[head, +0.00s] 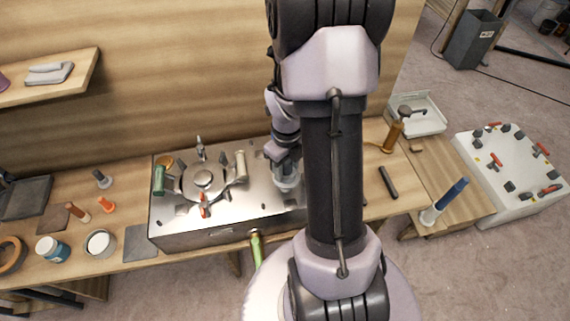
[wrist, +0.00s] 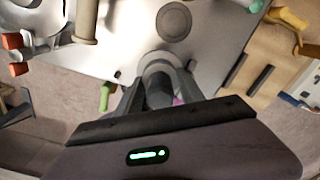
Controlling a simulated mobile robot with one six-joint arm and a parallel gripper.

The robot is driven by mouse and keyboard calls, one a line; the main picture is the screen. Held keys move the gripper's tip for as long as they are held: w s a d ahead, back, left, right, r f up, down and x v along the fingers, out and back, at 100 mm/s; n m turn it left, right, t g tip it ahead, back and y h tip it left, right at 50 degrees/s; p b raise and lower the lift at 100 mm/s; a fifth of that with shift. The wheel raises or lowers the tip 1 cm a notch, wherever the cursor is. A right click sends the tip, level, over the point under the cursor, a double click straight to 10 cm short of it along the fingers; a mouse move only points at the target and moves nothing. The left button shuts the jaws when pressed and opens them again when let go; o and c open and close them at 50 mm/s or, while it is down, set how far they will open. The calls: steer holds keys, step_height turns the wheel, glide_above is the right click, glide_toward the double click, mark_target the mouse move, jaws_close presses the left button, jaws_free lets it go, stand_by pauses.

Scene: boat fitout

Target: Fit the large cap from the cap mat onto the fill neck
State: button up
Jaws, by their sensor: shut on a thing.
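My gripper (head: 286,177) is over the right part of the steel worktop, partly hidden by my arm. In the wrist view its fingers (wrist: 158,96) are shut on a dark upright part. A grey round body (wrist: 160,64) shows just beyond the fingertips. It appears as a pale grey ring (head: 288,186) under the gripper in the head view. I take the held part as the large cap; its lower edge is hidden. The fill neck is not clearly told apart from the grey body, so I cannot tell whether they touch.
A flat dark disc (wrist: 174,20) lies on the worktop beyond the gripper. A round fitting (head: 203,179) with several handles stands to the left. A cream post (wrist: 87,22) is nearby. An amber pump (head: 394,130) and a black bar (head: 388,182) are to the right.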

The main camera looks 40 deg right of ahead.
steer(key=shift+f+b, duration=0.45)
steer(key=shift+f, duration=0.8)
steer(key=shift+f+b, duration=0.15)
steer(key=shift+b, duration=0.5)
steer(key=shift+f+b, duration=0.75)
steer(key=shift+b, duration=0.1)
steer(key=shift+f+b, duration=0.6)
steer(key=shift+b, duration=0.2)
steer(key=o, duration=1.5)
